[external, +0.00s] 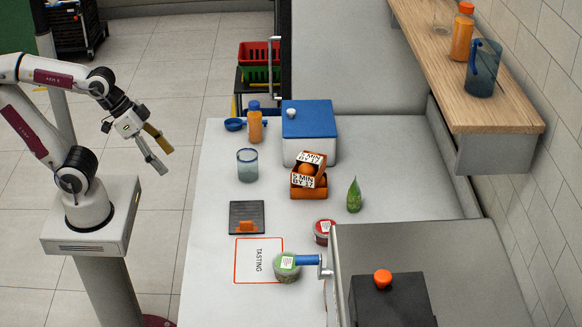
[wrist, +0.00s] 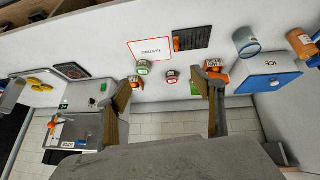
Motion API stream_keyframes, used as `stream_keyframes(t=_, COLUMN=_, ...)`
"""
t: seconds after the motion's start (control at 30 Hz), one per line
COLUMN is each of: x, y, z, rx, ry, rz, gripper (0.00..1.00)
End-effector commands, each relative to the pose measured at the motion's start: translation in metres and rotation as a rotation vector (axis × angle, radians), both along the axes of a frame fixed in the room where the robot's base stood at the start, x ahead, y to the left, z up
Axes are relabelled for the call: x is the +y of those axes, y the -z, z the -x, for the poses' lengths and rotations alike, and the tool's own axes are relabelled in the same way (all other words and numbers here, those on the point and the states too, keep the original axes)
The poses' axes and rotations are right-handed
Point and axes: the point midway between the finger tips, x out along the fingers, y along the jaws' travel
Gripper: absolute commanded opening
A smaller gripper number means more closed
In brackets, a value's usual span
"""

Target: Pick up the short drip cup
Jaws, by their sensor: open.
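No cup is labelled as the drip cup, so I cannot tell for certain which one it is. A short, clear bluish cup (external: 247,166) stands upright on the white counter, left of the blue-lidded box; it also shows at the upper right of the wrist view (wrist: 246,43). A low tub with a green label (external: 287,268) and a low tub with a red label (external: 322,229) stand nearer the front; both show mid-wrist view, green (wrist: 143,68) and red (wrist: 172,76). My gripper (external: 165,160) is open and empty, left of the counter and apart from everything; its fingers (wrist: 168,88) are spread.
A blue-lidded white box (external: 308,119), an orange bottle (external: 255,125), an orange crate (external: 309,190) and a green item (external: 354,196) stand on the counter. A dark tray (external: 247,208) and a TASTING card (external: 245,258) lie at left. Grey equipment (external: 390,300) fills the front right.

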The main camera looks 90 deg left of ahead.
Motion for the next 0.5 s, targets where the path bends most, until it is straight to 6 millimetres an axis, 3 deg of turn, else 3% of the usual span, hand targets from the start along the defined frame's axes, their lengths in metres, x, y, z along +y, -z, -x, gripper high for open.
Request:
stream_keyframes(t=0.2, x=-0.015, y=-0.004, z=-0.054, rx=-0.069, ry=-0.042, rz=0.093, gripper=0.67)
stream_keyframes(t=0.5, x=-0.02, y=-0.005, z=-0.125, rx=-0.167, ry=-0.146, rz=0.192, gripper=0.67)
